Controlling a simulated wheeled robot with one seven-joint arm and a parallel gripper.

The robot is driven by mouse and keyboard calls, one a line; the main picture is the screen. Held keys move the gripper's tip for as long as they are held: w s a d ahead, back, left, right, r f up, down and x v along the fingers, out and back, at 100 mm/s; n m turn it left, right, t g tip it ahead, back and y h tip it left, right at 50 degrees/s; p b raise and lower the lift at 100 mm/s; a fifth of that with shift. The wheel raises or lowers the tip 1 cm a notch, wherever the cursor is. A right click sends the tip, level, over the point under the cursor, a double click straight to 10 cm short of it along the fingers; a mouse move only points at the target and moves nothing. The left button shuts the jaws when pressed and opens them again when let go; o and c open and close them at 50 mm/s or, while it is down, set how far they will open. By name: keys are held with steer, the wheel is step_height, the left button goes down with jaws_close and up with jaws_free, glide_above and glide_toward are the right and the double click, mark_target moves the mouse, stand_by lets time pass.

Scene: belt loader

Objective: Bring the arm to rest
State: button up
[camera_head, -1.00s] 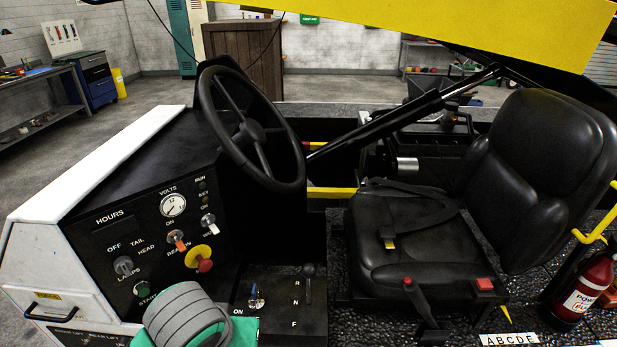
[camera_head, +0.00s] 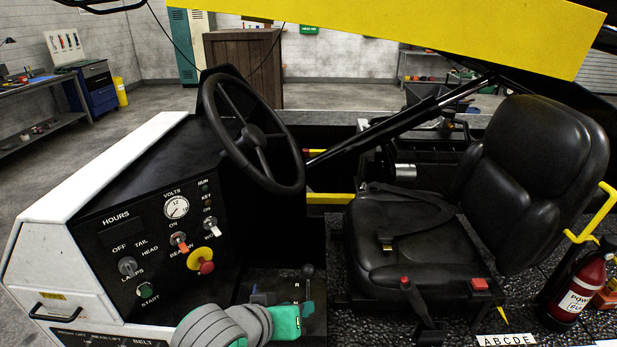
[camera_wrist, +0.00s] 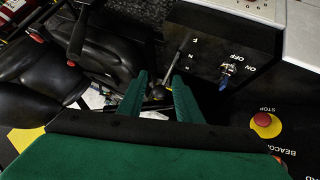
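My gripper (camera_head: 300,312) is at the bottom middle of the head view, with my grey wrist to its left. It is in front of the lower black control box, near the direction lever (camera_head: 307,284). In the wrist view the two green fingers (camera_wrist: 160,80) stand apart, with no object clearly held between them. The lever (camera_wrist: 182,45) shows just beyond the fingertips; I cannot tell whether they touch it. The ON/OFF toggle switch (camera_wrist: 227,72) is to the right of the fingers in that view.
The dashboard (camera_head: 125,215) with a red stop button (camera_head: 206,267) and knobs stands at left. The steering wheel (camera_head: 254,135) is above. A yellow beam (camera_head: 400,35) crosses overhead.

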steer(key=w+d+r+n+t+h, duration=0.35)
steer(key=d+t, duration=0.35)
steer(key=d, duration=0.3)
steer(key=s+a+f+n+t+y, duration=0.1)
steer(key=s+f+n+y, duration=0.25)
steer(key=s+f, duration=0.4)
steer(key=s+a+f+n+y, duration=0.15)
steer(key=s+f+y, duration=0.3)
steer(key=f, duration=0.65)
steer(key=s+a+f+m, duration=0.2)
steer(key=s+m, duration=0.2)
steer(key=s, duration=0.7)
steer(key=s+a+f+m, duration=0.2)
steer(key=s+m, duration=0.2)
steer(key=s, duration=0.7)
steer(key=shift+a+f+g, duration=0.15)
steer(key=shift+a+g, duration=0.15)
steer(key=shift+g, duration=0.1)
